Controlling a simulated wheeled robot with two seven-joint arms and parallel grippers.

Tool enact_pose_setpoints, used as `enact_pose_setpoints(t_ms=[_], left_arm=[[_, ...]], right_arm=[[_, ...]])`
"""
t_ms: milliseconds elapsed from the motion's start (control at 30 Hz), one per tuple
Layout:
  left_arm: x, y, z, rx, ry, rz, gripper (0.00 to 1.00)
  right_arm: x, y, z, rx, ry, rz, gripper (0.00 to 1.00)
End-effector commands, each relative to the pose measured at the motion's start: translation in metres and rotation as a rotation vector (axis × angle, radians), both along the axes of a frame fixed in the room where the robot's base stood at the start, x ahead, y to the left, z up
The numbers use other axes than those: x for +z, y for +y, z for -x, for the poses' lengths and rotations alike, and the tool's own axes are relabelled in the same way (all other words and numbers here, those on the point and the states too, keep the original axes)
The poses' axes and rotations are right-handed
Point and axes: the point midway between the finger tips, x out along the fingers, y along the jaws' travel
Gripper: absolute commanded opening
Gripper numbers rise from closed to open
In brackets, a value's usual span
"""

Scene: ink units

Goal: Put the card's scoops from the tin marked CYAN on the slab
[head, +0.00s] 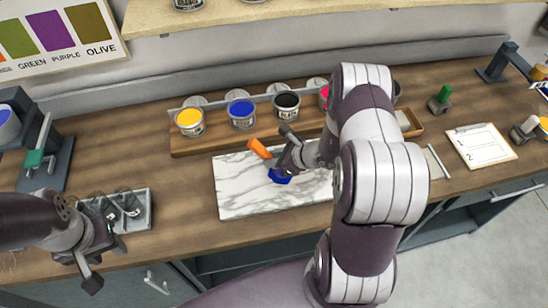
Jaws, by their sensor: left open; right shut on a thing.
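A white marbled slab (236,196) lies mid-bench. My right gripper (277,155) is over it, shut on an orange-handled tool (260,148); its working end is largely hidden. A dark blue patch (280,177) shows just below the gripper; I cannot tell whether it is on the slab or on the tool. Behind the slab stand open tins of yellow (189,119), blue (241,110) and black (287,103). A pinkish-red tin (323,94) is partly behind my arm. Their labels are too small to read. A card (481,146) lies right, its writing illegible. My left gripper (104,222) is open at left.
A grey metal tray (142,218) with small items is beside my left gripper. A press-like device (46,160) stands at far left. A green-topped object (440,98) and a dark stand (497,66) are at right. A shelf (230,14) overhangs the back.

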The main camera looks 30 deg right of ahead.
Motion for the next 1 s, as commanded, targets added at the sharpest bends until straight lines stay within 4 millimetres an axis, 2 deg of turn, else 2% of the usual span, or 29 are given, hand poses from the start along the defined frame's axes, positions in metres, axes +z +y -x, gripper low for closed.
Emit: enact_pose_setpoints(t_ms=[1000], left_arm=[[-0.0084, 0.0, 0.0, 0.0, 0.0, 0.0, 0.43]], right_arm=[[-0.0018, 0.0001, 0.0003, 0.001, 0.001, 0.0, 0.0]])
